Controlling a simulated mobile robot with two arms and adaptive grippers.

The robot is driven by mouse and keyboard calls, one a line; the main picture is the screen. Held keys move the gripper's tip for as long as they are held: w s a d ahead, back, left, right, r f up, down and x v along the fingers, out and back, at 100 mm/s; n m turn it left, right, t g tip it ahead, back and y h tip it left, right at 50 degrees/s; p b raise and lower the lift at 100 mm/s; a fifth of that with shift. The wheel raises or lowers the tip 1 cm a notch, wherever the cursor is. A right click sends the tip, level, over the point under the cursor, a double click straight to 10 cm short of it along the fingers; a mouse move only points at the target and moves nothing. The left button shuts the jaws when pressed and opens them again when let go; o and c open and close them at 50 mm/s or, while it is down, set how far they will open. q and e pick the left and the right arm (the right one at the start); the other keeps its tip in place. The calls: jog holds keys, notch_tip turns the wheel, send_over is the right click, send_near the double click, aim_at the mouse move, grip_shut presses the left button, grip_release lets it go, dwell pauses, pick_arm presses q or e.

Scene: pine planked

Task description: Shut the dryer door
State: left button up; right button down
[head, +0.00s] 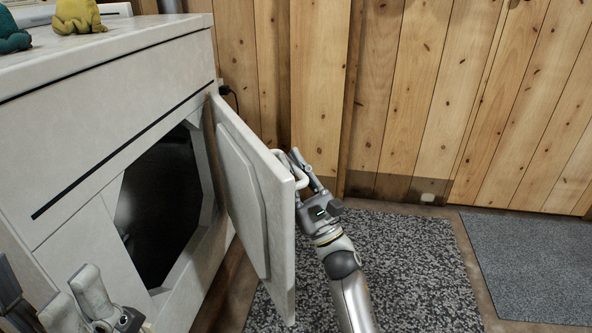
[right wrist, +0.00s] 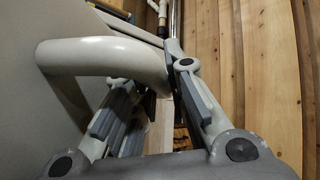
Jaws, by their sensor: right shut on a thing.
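The white dryer (head: 105,110) stands at the left in the head view. Its door (head: 248,195) stands wide open, swung out to the right, and the dark drum opening (head: 158,205) shows beside it. My right gripper (head: 305,172) is at the outer face of the door, near its free edge, shut on the curved white door handle (head: 290,160). In the right wrist view the handle (right wrist: 95,52) passes between the fingers of my right gripper (right wrist: 155,85). My left gripper (head: 80,297) is low in front of the dryer; its finger gap is unclear.
A yellow plush-like thing (head: 78,16) and a teal one (head: 12,35) sit on the dryer top. A speckled mat (head: 405,255) and a grey mat (head: 535,260) lie on the floor. A pine plank wall (head: 430,90) stands behind. The space between door and opening looks clear.

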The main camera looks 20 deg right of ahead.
jog(key=shift+a, duration=0.2)
jog(key=c, duration=1.7)
grip_release()
jog(key=shift+s+f, duration=0.1)
jog(key=shift+f, duration=0.05)
jog(key=v, duration=1.2)
